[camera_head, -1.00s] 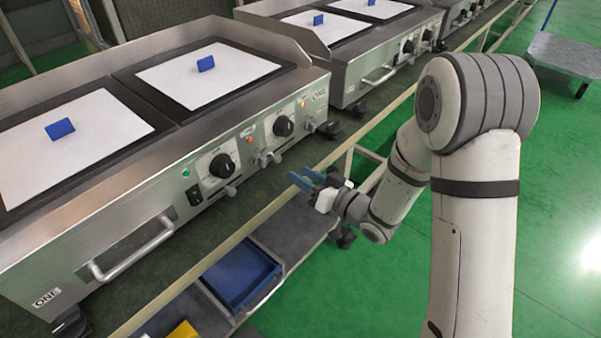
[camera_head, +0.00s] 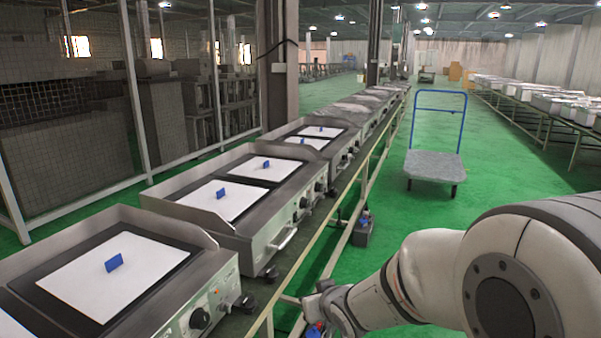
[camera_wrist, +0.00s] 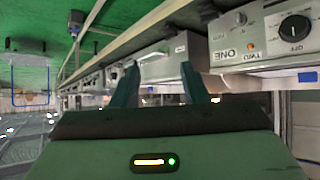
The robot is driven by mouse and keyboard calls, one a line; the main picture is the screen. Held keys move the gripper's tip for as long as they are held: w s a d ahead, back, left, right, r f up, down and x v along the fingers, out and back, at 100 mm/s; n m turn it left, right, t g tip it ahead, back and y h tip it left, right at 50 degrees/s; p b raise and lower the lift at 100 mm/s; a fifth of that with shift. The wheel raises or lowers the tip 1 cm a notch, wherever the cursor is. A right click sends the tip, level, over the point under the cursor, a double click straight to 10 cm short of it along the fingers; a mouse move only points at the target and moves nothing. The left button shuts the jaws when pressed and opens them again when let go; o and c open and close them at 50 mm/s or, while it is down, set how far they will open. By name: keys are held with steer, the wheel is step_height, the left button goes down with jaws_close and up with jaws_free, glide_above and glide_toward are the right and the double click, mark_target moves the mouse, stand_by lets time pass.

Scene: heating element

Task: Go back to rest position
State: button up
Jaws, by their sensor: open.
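My gripper (camera_wrist: 158,84) shows in the wrist view with its two dark fingers apart and nothing between them. In the head view only a small blue part of my gripper (camera_head: 317,330) shows at the bottom edge, low beside the bench. My arm reaches in from the lower right. The nearest griddle (camera_head: 205,290) stands at the lower left with a white plate and a blue handle on it. In the wrist view a griddle front with a black knob (camera_wrist: 295,28) is at the upper right, apart from the fingers.
Several more griddles (camera_head: 262,205) line the bench toward the back. A flat trolley (camera_head: 434,167) with a blue handle stands on the green floor (camera_head: 390,215) to the right of the bench. A fenced area (camera_head: 75,130) is at the left. The floor around the trolley is clear.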

steer(key=s+d+r+m+g+h+p, duration=0.35)
steer(key=s+d+r+p, duration=0.25)
steer(key=s+d+r, duration=0.4)
steer(key=s+d+r+g+p, duration=0.1)
steer(key=s+r+g+p, duration=0.3)
steer(key=s+r, duration=0.3)
steer(key=s+p, duration=0.1)
steer(key=s, duration=0.4)
steer(key=shift+d+r+m+p, duration=0.15)
steer(key=shift+r+m+p, duration=0.15)
steer(key=shift+r+m, duration=0.1)
steer(key=shift+c, duration=0.4)
